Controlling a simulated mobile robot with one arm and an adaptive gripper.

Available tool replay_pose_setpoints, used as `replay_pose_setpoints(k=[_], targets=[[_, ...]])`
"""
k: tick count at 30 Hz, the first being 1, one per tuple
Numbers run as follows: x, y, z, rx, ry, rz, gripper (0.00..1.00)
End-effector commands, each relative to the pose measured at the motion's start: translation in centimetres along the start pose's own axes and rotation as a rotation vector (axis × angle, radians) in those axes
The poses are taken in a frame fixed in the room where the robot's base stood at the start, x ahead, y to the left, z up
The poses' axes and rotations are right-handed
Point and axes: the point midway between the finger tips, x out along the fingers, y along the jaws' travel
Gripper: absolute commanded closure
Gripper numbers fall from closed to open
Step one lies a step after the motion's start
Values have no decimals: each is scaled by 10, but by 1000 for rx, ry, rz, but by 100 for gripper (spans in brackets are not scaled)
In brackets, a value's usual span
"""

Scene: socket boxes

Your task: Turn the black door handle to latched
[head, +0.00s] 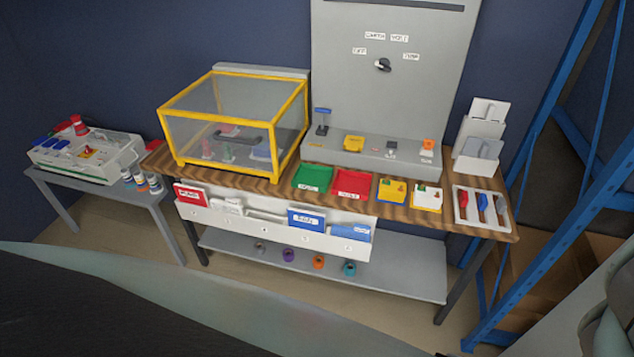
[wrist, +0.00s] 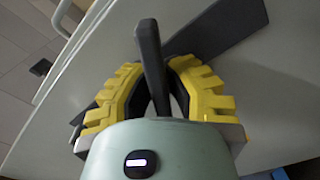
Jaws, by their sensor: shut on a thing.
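The black door handle (wrist: 149,45) shows in the wrist view as a narrow bar. My gripper (wrist: 157,72) has a yellow ribbed finger on each side of the handle and is shut on it. A wide dark strip (wrist: 222,28) runs diagonally behind the handle on a pale grey panel (wrist: 270,80). The fingers hide part of the handle and the strip. I cannot tell whether the handle is in the latched position. Neither this handle nor my gripper can be made out in the head view.
In the wrist view a pale rail (wrist: 75,40) and tiled floor (wrist: 25,60) lie at the left. In the head view a wooden workbench (head: 490,225) carries a yellow-framed clear box (head: 165,135). A blue rack (head: 560,205) stands at the right.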

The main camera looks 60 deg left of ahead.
Motion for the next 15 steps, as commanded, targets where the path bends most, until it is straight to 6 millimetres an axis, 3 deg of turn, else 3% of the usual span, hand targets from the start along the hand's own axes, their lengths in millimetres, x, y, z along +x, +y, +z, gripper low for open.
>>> replay_pose_setpoints(k=[15], targets=[[0, -2, 2, 29, -2, -2, 100]])
